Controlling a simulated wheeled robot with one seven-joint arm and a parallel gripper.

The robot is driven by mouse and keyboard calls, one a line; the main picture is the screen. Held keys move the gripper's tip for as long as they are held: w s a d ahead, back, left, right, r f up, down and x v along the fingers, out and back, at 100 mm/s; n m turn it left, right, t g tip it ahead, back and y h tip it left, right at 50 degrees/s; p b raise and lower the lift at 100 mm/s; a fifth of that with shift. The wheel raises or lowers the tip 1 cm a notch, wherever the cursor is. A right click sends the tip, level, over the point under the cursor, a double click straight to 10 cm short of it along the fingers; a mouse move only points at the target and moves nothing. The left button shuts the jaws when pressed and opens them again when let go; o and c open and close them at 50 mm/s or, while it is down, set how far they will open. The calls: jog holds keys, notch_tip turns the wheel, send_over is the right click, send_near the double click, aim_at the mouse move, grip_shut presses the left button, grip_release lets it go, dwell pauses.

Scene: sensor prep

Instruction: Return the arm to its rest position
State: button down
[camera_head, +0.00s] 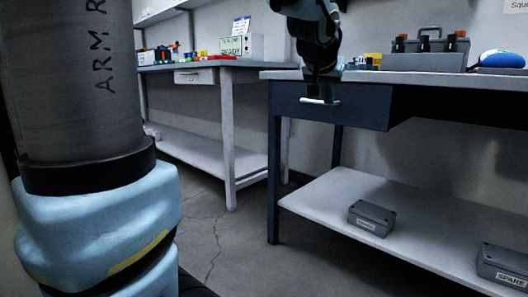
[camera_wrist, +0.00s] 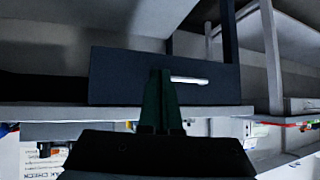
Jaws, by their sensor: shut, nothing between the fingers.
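My gripper (camera_head: 322,88) hangs from the top of the head view, in front of the dark blue drawer front under the right workbench. It looks close to the pale drawer handle (camera_head: 318,101); the head view does not show clearly whether they touch. In the wrist view, which is upside down, my gripper's dark green fingers (camera_wrist: 160,88) are together with nothing between them. The drawer front (camera_wrist: 125,75) and its handle (camera_wrist: 190,80) lie beyond the fingers. The drawer looks shut. My upper arm links are partly out of the head view.
The right workbench (camera_head: 430,79) carries a grey toolbox (camera_head: 425,61) and a blue rounded item (camera_head: 502,58). Its lower shelf (camera_head: 330,190) holds grey boxes (camera_head: 371,218). A left bench (camera_head: 228,140) holds small coloured items. Open floor (camera_head: 215,240) lies between my body and the benches.

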jog(key=s+a+f+n+g+y+p, duration=0.1)
jog(key=s+a+f+g+y+p, duration=0.1)
jog(key=a+f, duration=0.45)
jog(key=s+a+f+n+g+y+p, duration=0.1)
jog(key=s+a+f+n+g+p, duration=0.15)
jog(key=a+f, duration=0.35)
jog(key=s+a+f+n+g+y+p, duration=0.1)
jog(key=s+a+f+g+p, duration=0.15)
jog(key=s+a, duration=0.25)
jog(key=s+a+f+n+g+p, duration=0.1)
jog(key=s+a+f+p, duration=0.15)
jog(key=s+a, duration=0.3)
notch_tip(320, 180, up, 37)
jog(key=p, duration=3.7)
jog(key=shift+d+r+m, duration=0.2)
jog(key=shift+d+m, duration=0.15)
jog(key=shift+d, duration=0.05)
